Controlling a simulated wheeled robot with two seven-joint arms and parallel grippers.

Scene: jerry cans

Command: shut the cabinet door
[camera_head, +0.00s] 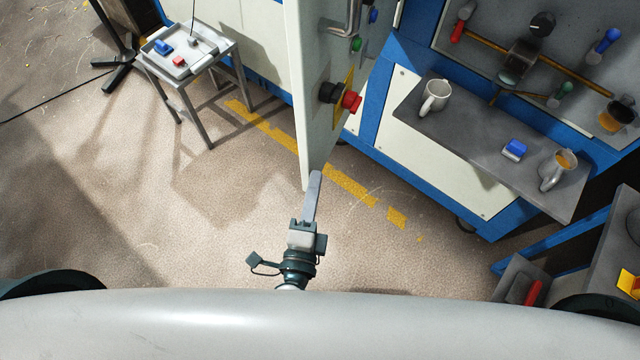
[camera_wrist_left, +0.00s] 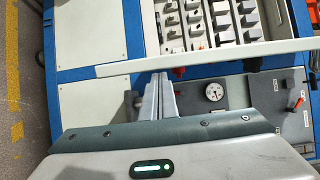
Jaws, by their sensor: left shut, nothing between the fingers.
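The cabinet door (camera_head: 304,120) stands swung out from the blue-and-white cabinet, seen almost edge-on in the head view. Its grey face on the right carries a red knob (camera_head: 351,101) and a handle. In the left wrist view its pale edge (camera_wrist_left: 230,54) runs across the middle, with a gauge (camera_wrist_left: 213,92) on the grey face below. My left gripper (camera_head: 316,174) is shut and empty, its fingers at the door's near end. The fingertips (camera_wrist_left: 160,76) overlap the door edge in the wrist view; I cannot tell whether they touch. My right gripper is not in view.
A small metal table (camera_head: 187,60) with a tray stands at the left. The floor left of the door is mostly clear.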

